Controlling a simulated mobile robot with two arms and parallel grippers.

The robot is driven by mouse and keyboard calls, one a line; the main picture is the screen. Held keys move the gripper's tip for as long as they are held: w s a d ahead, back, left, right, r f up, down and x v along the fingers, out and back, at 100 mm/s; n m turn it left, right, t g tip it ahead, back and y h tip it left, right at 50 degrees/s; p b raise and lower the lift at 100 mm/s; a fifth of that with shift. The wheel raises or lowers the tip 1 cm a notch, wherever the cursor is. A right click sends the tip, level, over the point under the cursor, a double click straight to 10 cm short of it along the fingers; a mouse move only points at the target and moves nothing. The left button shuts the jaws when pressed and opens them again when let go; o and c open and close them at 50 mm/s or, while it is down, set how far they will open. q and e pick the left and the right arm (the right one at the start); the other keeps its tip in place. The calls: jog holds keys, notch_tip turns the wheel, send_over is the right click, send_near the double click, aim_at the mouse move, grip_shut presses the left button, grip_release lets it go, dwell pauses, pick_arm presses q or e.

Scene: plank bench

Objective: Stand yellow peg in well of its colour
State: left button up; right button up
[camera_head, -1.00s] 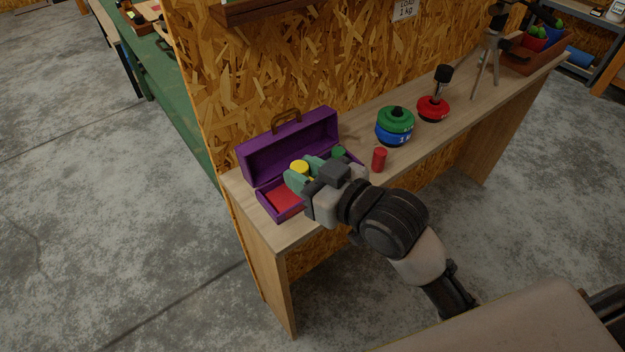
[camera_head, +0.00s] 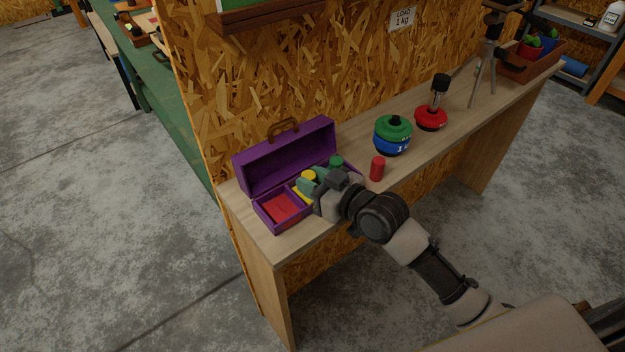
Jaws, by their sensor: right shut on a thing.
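A purple case (camera_head: 240,181) with its lid up stands at the left end of the plank bench. Its red well (camera_head: 280,208) is empty at the left, and a strip of the yellow well (camera_head: 301,195) shows beside it. My right gripper (camera_head: 308,184) is over the case, shut on the yellow peg (camera_head: 309,175). The peg is upright, at or in the yellow well; its lower end is hidden by the gripper, so I cannot tell if it touches the floor of the well. A green peg (camera_head: 337,161) shows behind the gripper. My left gripper is out of view.
A red peg (camera_head: 377,168) stands on the bench (camera_head: 405,165) right of the case. Behind it are green and blue weights (camera_head: 393,135), a red weight with a black-topped post (camera_head: 431,118) and a tripod (camera_head: 487,65). The bench's front left corner is clear.

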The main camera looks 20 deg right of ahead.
jog(key=shift+f, duration=0.2)
jog(key=o, duration=0.9)
jog(key=shift+r, duration=0.1)
jog(key=shift+s+r, duration=0.1)
jog(key=shift+s, duration=0.05)
jog(key=v, duration=1.2)
jog(key=shift+b, duration=0.4)
